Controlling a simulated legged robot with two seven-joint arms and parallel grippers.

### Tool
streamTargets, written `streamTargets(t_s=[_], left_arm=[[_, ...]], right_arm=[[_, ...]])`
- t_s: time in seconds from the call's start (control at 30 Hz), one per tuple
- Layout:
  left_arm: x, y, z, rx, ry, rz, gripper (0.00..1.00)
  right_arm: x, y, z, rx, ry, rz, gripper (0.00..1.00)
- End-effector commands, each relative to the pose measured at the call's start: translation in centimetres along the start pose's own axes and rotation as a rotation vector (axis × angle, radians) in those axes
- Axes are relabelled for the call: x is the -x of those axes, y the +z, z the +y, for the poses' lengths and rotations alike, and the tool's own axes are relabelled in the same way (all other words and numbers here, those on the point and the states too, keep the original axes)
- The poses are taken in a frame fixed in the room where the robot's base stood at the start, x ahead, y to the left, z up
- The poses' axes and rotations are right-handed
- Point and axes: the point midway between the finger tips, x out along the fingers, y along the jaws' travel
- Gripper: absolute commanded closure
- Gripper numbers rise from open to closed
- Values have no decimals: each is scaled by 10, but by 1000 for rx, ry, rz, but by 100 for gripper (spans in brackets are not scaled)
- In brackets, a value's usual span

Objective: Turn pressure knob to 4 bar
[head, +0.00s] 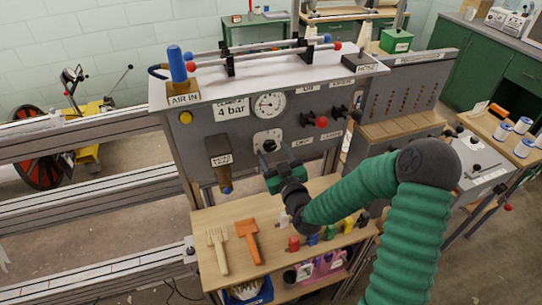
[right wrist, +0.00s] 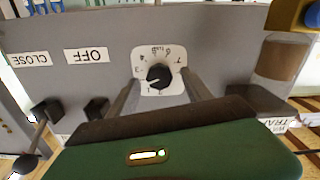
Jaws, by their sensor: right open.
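The black pressure knob (head: 268,145) sits on a white dial plate on the front of the grey panel, below the round gauge (head: 270,104). In the right wrist view the knob (right wrist: 158,77) shows a light pointer mark toward the left side of its numbered dial (right wrist: 172,58). A "4 bar" label (head: 231,109) is left of the gauge, whose reading is too small to tell. My right gripper (head: 274,168) is in front of the knob. In the wrist view its open fingers (right wrist: 160,88) are on either side of the knob, apart from it. My left gripper is not in view.
Black valve handles and a red knob (head: 321,122) stick out right of the dial. A brown holder (head: 219,158) hangs at its left. Below is a wooden shelf (head: 207,268) with a comb (head: 218,247), an orange tool (head: 249,238) and coloured pieces.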

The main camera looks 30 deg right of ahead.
Motion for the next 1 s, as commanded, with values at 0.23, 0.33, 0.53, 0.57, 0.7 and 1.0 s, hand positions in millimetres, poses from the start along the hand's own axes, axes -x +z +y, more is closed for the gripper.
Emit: streamTargets(t_s=[0.23,0.33,0.53,0.57,0.7,1.0], left_arm=[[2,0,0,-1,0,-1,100],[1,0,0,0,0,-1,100],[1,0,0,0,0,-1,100],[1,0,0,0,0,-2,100],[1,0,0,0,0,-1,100],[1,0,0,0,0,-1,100]], right_arm=[[-17,-2,-2,2,-1,0,42],[-17,-2,-3,4,-2,0,42],[-18,-1,-1,2,-1,0,58],[-18,-1,-1,1,-1,-1,61],[-18,0,-2,1,-2,-1,80],[-18,1,-1,0,0,-4,100]])
